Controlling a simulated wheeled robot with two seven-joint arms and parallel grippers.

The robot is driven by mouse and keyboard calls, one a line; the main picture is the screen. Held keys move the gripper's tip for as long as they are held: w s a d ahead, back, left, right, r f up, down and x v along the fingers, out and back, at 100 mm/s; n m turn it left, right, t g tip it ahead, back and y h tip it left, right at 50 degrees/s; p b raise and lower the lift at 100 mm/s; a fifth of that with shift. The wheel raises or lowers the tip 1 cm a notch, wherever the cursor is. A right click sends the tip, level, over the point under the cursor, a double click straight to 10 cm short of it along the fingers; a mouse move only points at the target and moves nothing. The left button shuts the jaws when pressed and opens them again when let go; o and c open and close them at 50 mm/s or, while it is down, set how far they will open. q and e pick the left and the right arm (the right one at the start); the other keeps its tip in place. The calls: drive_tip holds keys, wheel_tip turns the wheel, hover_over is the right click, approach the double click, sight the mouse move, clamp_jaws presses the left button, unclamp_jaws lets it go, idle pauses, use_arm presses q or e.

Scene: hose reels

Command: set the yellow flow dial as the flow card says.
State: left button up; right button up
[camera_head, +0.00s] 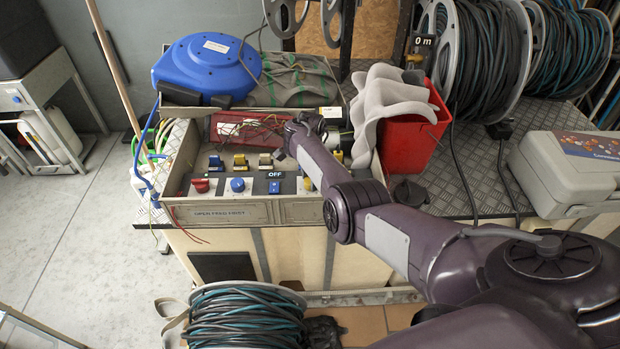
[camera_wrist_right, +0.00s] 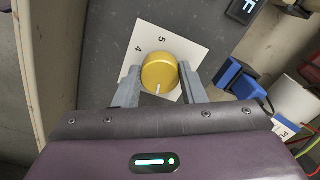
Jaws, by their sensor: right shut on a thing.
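The yellow flow dial (camera_wrist_right: 159,72) is a round knob on a white scale plate (camera_wrist_right: 190,55) in the right wrist view. The numbers 4 and 5 show at its upper left; other marks are hidden. A pale pointer line on the knob points towards the bottom of the picture. My right gripper (camera_wrist_right: 158,80) has one finger on each side of the knob and is shut on it. In the head view my right arm reaches over the panel (camera_head: 228,212) and its fingertips are hidden. I cannot make out a flow card. My left gripper is out of view.
A blue knob (camera_head: 237,185), a red knob (camera_head: 200,186) and a blue switch (camera_head: 274,187) by an OFF label sit on the panel. A blue reel (camera_head: 205,66) stands behind, a red bin (camera_head: 412,135) to the right. Loose wires lie around the panel.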

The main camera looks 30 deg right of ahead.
drive_tip(key=shift+m+b, duration=0.5)
drive_tip(key=shift+m, duration=1.7)
drive_tip(key=o, duration=1)
drive_tip(key=shift+d, duration=0.1)
drive_tip(key=shift+r, duration=0.1)
wheel_tip(320, 180, up, 8)
drive_tip(key=shift+f+p, duration=0.2)
drive_tip(key=shift+p, duration=0.85)
